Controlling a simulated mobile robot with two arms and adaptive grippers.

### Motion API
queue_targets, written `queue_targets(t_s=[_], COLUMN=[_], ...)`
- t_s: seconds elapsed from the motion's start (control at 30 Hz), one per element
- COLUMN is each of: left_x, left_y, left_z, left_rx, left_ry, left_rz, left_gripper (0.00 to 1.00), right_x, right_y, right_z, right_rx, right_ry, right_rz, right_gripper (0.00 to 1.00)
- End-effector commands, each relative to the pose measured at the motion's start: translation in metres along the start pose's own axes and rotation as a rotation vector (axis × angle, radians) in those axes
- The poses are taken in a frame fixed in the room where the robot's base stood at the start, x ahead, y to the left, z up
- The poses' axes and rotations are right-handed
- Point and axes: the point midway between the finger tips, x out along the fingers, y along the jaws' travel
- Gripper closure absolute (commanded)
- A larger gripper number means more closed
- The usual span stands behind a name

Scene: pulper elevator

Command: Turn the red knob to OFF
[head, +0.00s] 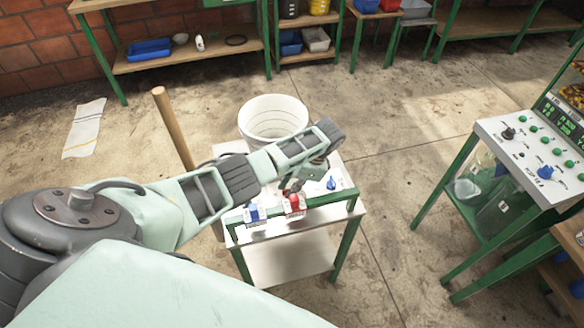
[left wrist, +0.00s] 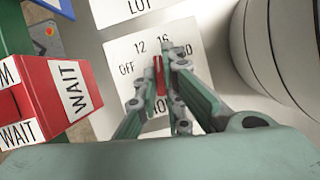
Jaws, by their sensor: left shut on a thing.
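The red knob (left wrist: 159,76) sits on a white dial plate (left wrist: 122,48) marked OFF, 12, 16 and other partly covered figures. Its bar stands nearly upright in the left wrist view, with its top end below the 12 and 16 marks. OFF is to its left. My left gripper (left wrist: 163,80) is shut on the knob, one finger on each side. In the head view my left gripper (head: 291,186) reaches down over the small white-topped table (head: 318,200) and hides the knob. My right gripper is not in view.
A red box marked WAIT (left wrist: 45,98) stands close left of the gripper; a blue-and-white box (head: 254,213) is beside it. A white bucket (head: 273,118) stands behind. A control panel (head: 530,150) is at the right.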

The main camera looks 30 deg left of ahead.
Motion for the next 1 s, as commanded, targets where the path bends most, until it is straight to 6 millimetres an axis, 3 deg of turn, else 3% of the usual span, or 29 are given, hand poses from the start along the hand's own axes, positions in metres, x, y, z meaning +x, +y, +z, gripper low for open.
queue_targets(t_s=[0.6, 1.0], left_x=[0.001, 0.001], left_y=[-0.003, -0.004], left_z=[0.0, 0.001], left_rx=[-0.495, -0.639], left_ry=[0.0, 0.0], left_rz=[0.206, 0.265], left_gripper=[1.0, 1.0], right_x=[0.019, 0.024], right_y=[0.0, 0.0], right_z=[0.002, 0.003], right_rx=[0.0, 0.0], right_ry=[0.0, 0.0], right_rz=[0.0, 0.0], right_gripper=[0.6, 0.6])
